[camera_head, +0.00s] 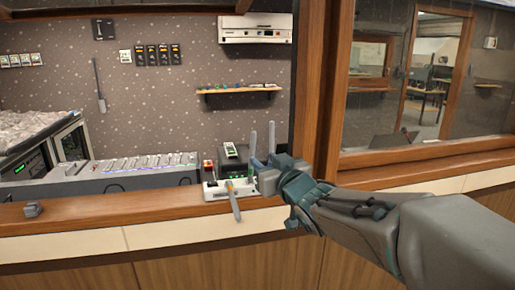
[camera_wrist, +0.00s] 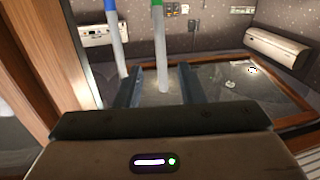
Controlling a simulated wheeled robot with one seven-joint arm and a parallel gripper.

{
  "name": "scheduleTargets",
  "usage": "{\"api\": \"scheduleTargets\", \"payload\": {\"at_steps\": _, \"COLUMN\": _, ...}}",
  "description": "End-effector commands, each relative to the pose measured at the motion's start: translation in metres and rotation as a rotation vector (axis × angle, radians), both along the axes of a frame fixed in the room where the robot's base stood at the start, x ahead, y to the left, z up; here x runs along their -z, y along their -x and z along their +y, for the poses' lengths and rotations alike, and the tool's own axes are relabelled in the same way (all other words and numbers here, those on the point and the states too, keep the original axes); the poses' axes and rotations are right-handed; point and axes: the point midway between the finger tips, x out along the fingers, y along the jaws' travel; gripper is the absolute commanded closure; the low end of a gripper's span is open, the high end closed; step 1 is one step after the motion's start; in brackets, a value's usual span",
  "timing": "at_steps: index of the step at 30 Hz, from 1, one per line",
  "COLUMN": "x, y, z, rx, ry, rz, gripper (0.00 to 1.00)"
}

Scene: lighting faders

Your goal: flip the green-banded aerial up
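In the wrist view the green-banded aerial (camera_wrist: 160,50) is a pale grey rod with a green band near the top edge. It lies in line with the gap between my fingers, with space on both sides. A blue-banded aerial (camera_wrist: 116,45) runs left of it, by the left finger. My gripper (camera_wrist: 159,82) is open. In the head view my gripper (camera_head: 262,166) is at the right of a small white unit (camera_head: 215,190) on the ledge. One aerial (camera_head: 235,208) there slants down over the front edge; two grey rods stand upright by my gripper. Bands are too small to tell there.
A grey fader desk (camera_head: 135,172) is left of the unit. A small grey block (camera_head: 32,210) sits on the wooden ledge (camera_head: 130,212). A wooden window post (camera_head: 318,90) rises close behind my gripper. The ledge between block and unit is clear.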

Motion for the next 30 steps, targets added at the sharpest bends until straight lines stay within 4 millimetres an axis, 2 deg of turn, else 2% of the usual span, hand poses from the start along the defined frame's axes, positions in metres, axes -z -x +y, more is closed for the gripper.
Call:
{"api": "scheduleTargets", "payload": {"at_steps": 9, "x": 0.000, "y": -0.049, "z": 0.026, "rx": -0.002, "ry": 0.000, "rz": 0.002, "gripper": 0.65}}
{"api": "scheduleTargets", "payload": {"at_steps": 16, "x": -0.001, "y": -0.077, "z": 0.041, "rx": -0.002, "ry": 0.001, "rz": 0.002, "gripper": 0.65}}
{"api": "scheduleTargets", "payload": {"at_steps": 21, "x": 0.000, "y": -0.089, "z": 0.046, "rx": -0.001, "ry": 0.000, "rz": 0.001, "gripper": 0.65}}
{"api": "scheduleTargets", "payload": {"at_steps": 30, "x": 0.000, "y": -0.092, "z": 0.047, "rx": 0.000, "ry": 0.000, "rz": 0.001, "gripper": 0.65}}
